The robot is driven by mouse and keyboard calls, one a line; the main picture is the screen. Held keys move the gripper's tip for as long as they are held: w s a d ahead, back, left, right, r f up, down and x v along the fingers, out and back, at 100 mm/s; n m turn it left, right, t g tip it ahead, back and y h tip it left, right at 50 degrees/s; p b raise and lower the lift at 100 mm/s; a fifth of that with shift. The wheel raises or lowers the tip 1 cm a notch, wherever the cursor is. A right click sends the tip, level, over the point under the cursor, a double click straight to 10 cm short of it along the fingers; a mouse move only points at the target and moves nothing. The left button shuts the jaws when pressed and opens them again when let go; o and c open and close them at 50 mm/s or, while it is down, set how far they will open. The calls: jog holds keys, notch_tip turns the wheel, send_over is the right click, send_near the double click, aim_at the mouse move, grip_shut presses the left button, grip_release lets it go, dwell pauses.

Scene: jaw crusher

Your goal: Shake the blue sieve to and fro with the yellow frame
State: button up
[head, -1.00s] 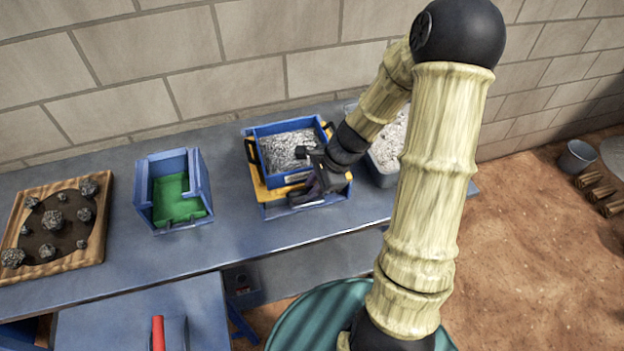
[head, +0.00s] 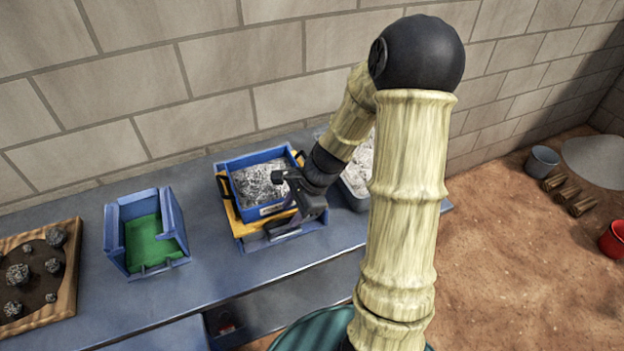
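The blue sieve (head: 232,165) is a rectangular box with dark side handles, holding grey crushed stone. It sits in or on the yellow frame (head: 235,222), which shows at its left and front edges above a blue base on the bench. My dark gripper (head: 284,200) is at the sieve's front right corner, with one finger over the sieve's front part and the other lower, by the frame's front. The gripper hides that corner. I cannot tell whether the fingers touch or hold the sieve or the frame.
A blue open-fronted box with a green floor (head: 152,240) stands left on the bench (head: 205,265). A wooden tray (head: 65,297) with rocks lies farther left. A grey bin of pale gravel (head: 356,190) is behind my arm. A brick wall (head: 200,60) runs behind.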

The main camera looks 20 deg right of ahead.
jog(key=v, duration=1.5)
jog(key=shift+p, duration=0.35)
jog(key=shift+s+r, duration=0.1)
jog(key=w+m+g+p, duration=0.1)
jog(key=w+g+p, duration=0.1)
jog(key=w+g, duration=0.2)
jog(key=shift+w+p, duration=0.35)
jog(key=shift+w, duration=1.35)
